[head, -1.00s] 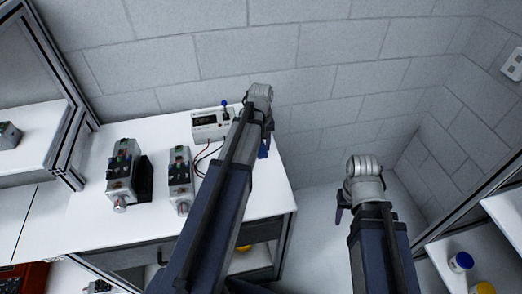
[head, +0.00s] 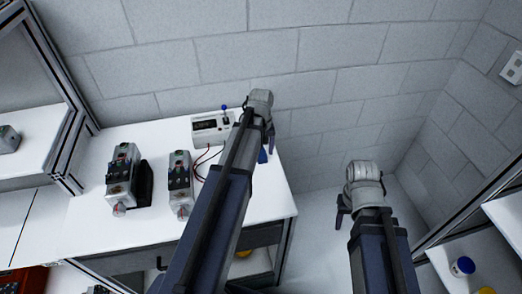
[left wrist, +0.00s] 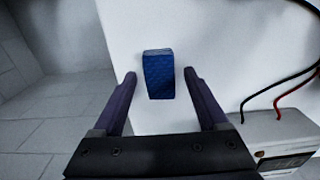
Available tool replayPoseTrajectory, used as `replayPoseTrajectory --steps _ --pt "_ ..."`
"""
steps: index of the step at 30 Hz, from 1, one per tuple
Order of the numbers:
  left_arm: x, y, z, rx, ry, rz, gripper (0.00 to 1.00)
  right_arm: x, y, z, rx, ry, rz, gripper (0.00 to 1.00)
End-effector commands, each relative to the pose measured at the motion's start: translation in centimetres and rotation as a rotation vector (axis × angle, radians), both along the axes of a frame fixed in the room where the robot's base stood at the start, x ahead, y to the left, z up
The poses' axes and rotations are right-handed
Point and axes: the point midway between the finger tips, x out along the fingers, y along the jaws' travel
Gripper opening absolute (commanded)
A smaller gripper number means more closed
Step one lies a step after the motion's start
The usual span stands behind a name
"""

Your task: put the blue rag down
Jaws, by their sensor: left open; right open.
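The blue rag (left wrist: 158,73) lies on the white tabletop (head: 272,198) near its right edge, seen whole in the left wrist view. In the head view only a small blue piece of it (head: 262,156) shows beside my left gripper. My left gripper (head: 268,138) is open; in the left wrist view its fingers stand apart on either side of the rag, with gaps between. My right gripper (head: 343,211) is open and empty, off the right side of the table over the floor.
A white meter box (head: 211,128) with red and black leads stands at the table's back. Two grey devices, one at left (head: 122,178) and one nearer the middle (head: 179,185), stand on the table. A block wall is behind; a shelf with jars (head: 462,266) is at right.

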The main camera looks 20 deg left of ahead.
Motion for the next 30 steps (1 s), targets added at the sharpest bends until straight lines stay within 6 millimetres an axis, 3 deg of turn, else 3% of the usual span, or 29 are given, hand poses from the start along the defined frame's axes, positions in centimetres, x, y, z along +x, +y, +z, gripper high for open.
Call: replayPoseTrajectory --steps 8,24,30 --pt "0.0 0.0 1.9 0.000 0.000 0.000 0.76 0.0 0.0 2.0 0.000 0.000 0.000 0.50" --pt "0.0 0.0 9.9 0.000 0.000 0.000 0.76 0.0 0.0 9.9 0.000 0.000 0.002 0.50" --pt "0.0 0.0 12.0 0.000 0.000 0.000 0.76 0.0 0.0 12.0 0.001 0.000 -0.001 0.50"
